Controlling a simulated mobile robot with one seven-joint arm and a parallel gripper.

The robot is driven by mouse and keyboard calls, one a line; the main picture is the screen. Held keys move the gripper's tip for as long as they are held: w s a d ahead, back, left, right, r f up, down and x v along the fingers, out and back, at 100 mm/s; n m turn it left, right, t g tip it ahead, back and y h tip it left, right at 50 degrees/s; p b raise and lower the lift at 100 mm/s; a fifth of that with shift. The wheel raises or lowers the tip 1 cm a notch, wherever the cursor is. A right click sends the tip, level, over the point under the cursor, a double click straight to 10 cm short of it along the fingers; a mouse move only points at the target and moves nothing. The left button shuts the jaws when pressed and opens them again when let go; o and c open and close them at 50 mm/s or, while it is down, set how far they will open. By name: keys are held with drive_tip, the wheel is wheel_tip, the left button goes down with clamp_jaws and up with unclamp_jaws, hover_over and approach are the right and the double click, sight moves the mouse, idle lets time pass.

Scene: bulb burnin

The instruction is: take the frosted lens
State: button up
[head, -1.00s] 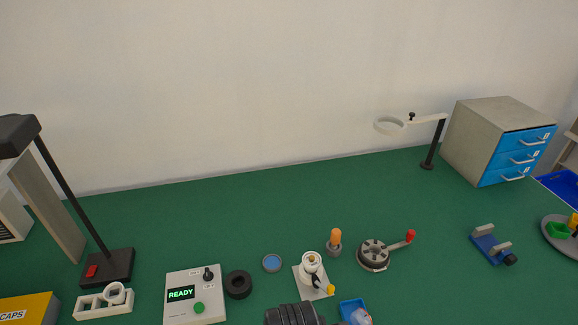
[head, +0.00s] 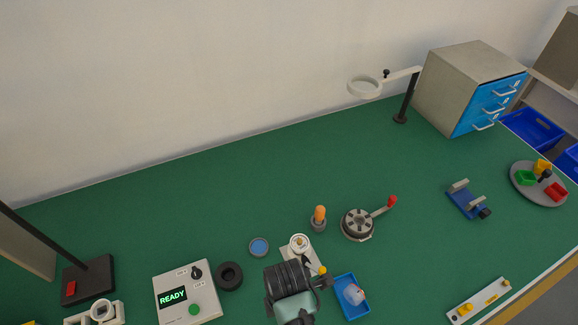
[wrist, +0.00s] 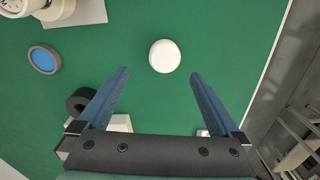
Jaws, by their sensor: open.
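A round white disc, apparently the frosted lens (wrist: 165,56), lies on the green table in the wrist view. My gripper (wrist: 160,72) is open and empty. The disc shows in the gap between its two blue-grey fingertips, a little beyond them, and I see no contact. In the head view I cannot make out the disc; my dark arm covers part of the front of the table, and the fingers are not clear there.
A blue disc in a grey ring (head: 259,246), a black ring (head: 229,276) and a READY control box (head: 186,292) stand left of my arm. A white fixture (head: 300,242) is just behind it. A blue tray (head: 341,281) is to the right.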

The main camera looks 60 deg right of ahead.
drive_tip(key=shift+s+f+p, duration=0.2)
drive_tip(key=shift+s+f, duration=0.05)
drive_tip(key=shift+f, duration=1.3)
drive_tip(key=shift+s+f+p, duration=0.15)
drive_tip(key=shift+s+f, duration=0.05)
drive_tip(key=shift+f, duration=1.35)
drive_tip(key=c, duration=1.4)
drive_tip(key=shift+r, duration=0.15)
drive_tip(key=shift+r+p, duration=2.65)
drive_tip(key=shift+r, duration=4.45)
